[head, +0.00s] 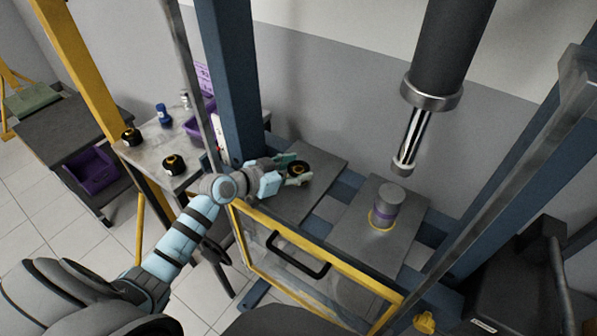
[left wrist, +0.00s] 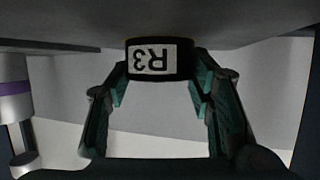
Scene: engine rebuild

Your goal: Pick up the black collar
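A black collar (head: 299,168) with a tan inner ring lies on the left grey plate under the press frame. In the left wrist view the collar (left wrist: 160,58) shows a white label reading R3, upside down. My left gripper (head: 291,171) is at the collar, with one finger on each side of it. In the left wrist view its teal fingertips (left wrist: 160,83) are spread about as wide as the collar, and firm contact cannot be made out. Two similar black collars (head: 131,137) (head: 174,163) sit on the side table. My right gripper is not in view.
A grey cylinder with a purple band (head: 387,202) stands in a yellow ring on the right plate (head: 405,225), below the press ram (head: 432,75). A yellow-framed guard with a black handle (head: 298,255) is in front. Blue posts (head: 230,80) flank the press.

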